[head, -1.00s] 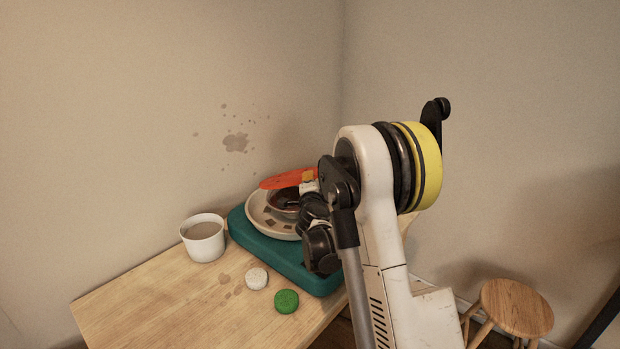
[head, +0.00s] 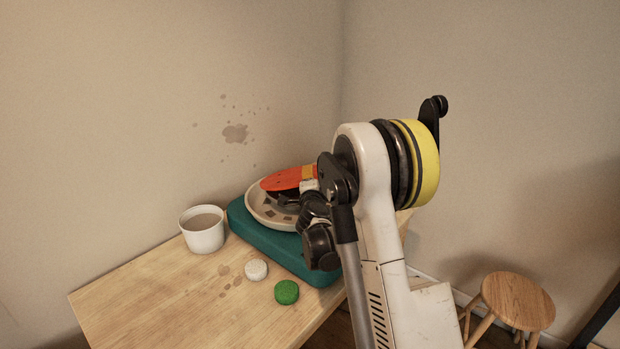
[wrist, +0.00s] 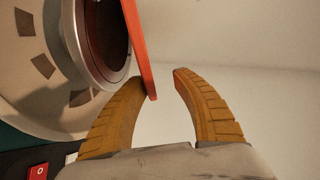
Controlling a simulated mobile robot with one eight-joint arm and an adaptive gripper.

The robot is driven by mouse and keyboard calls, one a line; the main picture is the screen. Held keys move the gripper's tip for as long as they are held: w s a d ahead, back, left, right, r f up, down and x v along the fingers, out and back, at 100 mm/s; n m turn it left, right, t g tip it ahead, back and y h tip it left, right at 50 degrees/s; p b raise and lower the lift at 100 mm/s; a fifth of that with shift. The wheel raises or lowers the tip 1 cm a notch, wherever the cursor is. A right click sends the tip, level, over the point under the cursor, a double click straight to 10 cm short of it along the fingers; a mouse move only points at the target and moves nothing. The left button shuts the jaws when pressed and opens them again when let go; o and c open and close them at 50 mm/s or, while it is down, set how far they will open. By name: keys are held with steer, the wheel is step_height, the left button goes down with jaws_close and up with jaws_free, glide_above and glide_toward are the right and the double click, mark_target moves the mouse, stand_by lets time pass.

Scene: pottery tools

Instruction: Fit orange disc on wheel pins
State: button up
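The orange disc (head: 283,181) is above the pottery wheel, tilted, with its face partly toward the head camera. In the wrist view the disc (wrist: 138,45) shows edge-on. Its lower end lies between my gripper's yellow fingers (wrist: 164,83), beside the left finger. A clear gap separates it from the right finger, so the gripper looks open. In the head view one finger (head: 307,172) shows at the disc's right edge. The wheel's dark round head (wrist: 108,38) has a silver rim and lies left of the disc in the wrist view. The wheel pins cannot be made out.
A pale splash pan (head: 262,214) surrounds the wheel on a teal base (head: 262,238). A white cup (head: 203,233) stands left of it. A white disc (head: 256,269) and a green disc (head: 287,292) lie in front. The wooden tabletop (head: 170,300) is clear at front left.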

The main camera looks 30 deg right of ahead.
steer(key=v, duration=1.2)
stand_by(0.3)
